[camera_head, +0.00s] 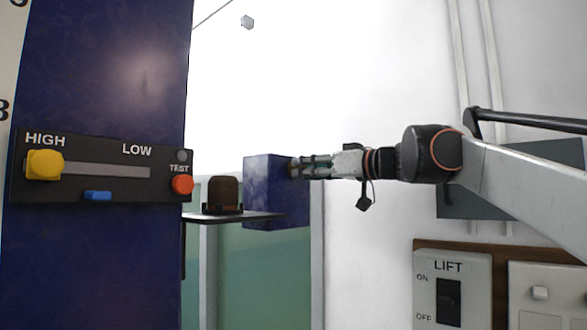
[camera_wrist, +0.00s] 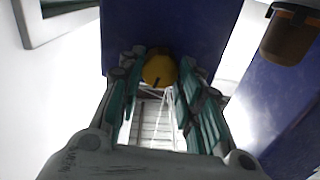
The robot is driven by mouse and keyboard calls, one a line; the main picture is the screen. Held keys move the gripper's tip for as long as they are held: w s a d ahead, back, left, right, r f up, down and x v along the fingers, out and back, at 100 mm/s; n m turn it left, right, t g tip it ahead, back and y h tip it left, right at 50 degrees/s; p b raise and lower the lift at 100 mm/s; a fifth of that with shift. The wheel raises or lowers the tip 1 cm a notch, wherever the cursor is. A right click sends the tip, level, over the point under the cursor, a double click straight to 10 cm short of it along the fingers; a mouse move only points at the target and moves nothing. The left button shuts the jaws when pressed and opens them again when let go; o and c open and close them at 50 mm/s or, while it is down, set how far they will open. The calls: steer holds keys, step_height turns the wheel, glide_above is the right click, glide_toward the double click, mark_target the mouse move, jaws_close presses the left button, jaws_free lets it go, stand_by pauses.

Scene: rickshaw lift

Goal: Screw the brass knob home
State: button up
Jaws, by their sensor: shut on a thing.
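The brass knob (camera_wrist: 159,70) is a round yellow disc with a dark mark at its lower edge, against the dark blue block (camera_wrist: 190,25) in the wrist view. My gripper (camera_head: 298,167) reaches in from the right at the block's right face in the head view. Its teal fingers are shut on the knob from both sides. In the head view the fingers hide most of the knob, and the block (camera_head: 264,190) stands beyond the tips. How deep the knob sits in the block cannot be told.
A thin dark shelf (camera_head: 250,217) at the block carries a brown rounded object (camera_head: 222,194). On the left, a blue pillar (camera_head: 100,260) has a panel with a yellow slider (camera_head: 44,165) and red TEST button (camera_head: 182,185). A LIFT switch (camera_head: 448,300) is at lower right.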

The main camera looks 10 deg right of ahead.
steer(key=shift+s+a+f+n+p, duration=0.1)
steer(key=shift+n+p, duration=0.95)
steer(key=shift+n, duration=4.15)
steer(key=shift+s+n+p, duration=0.1)
steer(key=shift+n+p, duration=0.95)
steer(key=shift+n, duration=4.15)
